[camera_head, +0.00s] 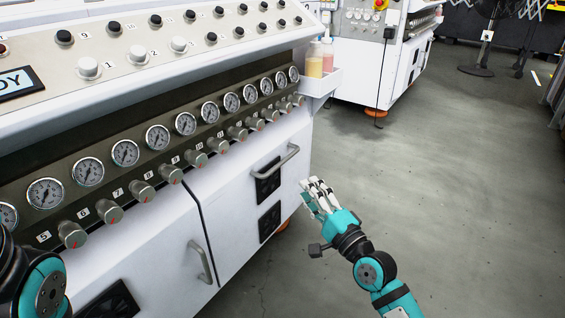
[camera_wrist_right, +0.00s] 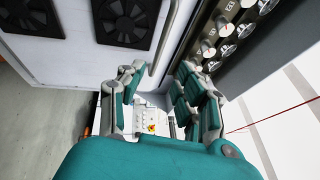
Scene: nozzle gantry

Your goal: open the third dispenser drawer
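I cannot make out a dispenser drawer in either view. The white machine's front (camera_head: 240,190) has a bar handle (camera_head: 280,164) near its right corner and another handle (camera_head: 200,262) lower down to the left. My right gripper (camera_head: 318,190), a teal hand with pale fingers, is to the right of the upper handle, empty and apart from the machine. In the right wrist view its fingers (camera_wrist_right: 160,82) are spread apart, and a metal bar handle (camera_wrist_right: 166,42) shows beyond them. My left gripper is out of view; only a teal and black part of my left arm shows at the lower left.
A row of gauges (camera_head: 157,138) and knobs (camera_head: 195,158) runs along the machine. A small white holder (camera_head: 322,82) with two bottles sticks out at its right end. A second white machine (camera_head: 360,60) stands behind. The grey floor (camera_head: 450,170) to the right is clear.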

